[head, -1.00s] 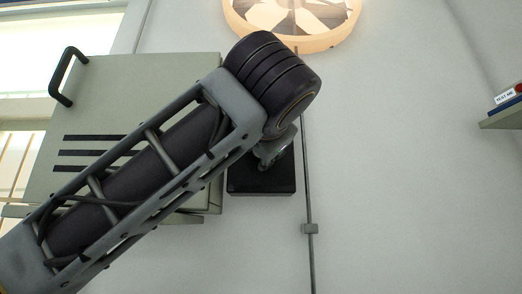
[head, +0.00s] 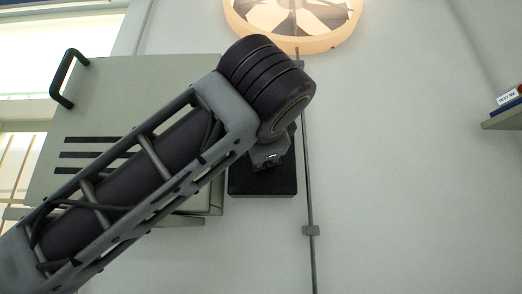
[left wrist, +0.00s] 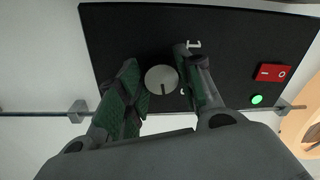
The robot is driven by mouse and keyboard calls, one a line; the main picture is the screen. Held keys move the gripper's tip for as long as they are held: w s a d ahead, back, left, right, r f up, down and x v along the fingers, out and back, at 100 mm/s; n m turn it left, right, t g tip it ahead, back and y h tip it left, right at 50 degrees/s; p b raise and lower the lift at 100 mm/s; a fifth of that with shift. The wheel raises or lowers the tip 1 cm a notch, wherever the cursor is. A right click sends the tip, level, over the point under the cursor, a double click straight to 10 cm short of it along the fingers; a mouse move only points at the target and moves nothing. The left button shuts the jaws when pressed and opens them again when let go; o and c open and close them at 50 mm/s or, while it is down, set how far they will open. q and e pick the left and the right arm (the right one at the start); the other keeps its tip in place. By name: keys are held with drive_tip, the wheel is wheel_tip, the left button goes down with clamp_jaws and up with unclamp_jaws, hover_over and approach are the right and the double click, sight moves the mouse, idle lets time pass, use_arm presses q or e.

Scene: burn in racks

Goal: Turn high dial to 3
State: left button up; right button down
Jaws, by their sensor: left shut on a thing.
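A black control box (head: 262,184) is fixed high on the wall, partly hidden behind my left arm in the head view. Its front panel (left wrist: 240,40) fills much of the left wrist view. A round grey dial (left wrist: 161,79) with a dark pointer line sits on this panel. The pointer line points down in that picture. My left gripper (left wrist: 157,62) is shut on the dial, with a finger on either side of it. Pale marks show beside the right finger, partly covered and not clearly readable. In the head view the left gripper (head: 271,157) is mostly hidden by its wrist.
A red switch (left wrist: 272,72) and a lit green lamp (left wrist: 257,99) are on the same panel. A grey-green cabinet (head: 150,85) with a black handle stands left of the box. A conduit (head: 309,190) runs down the wall, below a round fan (head: 300,35). A shelf (head: 505,117) is at right.

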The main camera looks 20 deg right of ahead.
use_arm(q)
drive_tip(key=o, duration=1)
drive_tip(key=shift+v, duration=6)
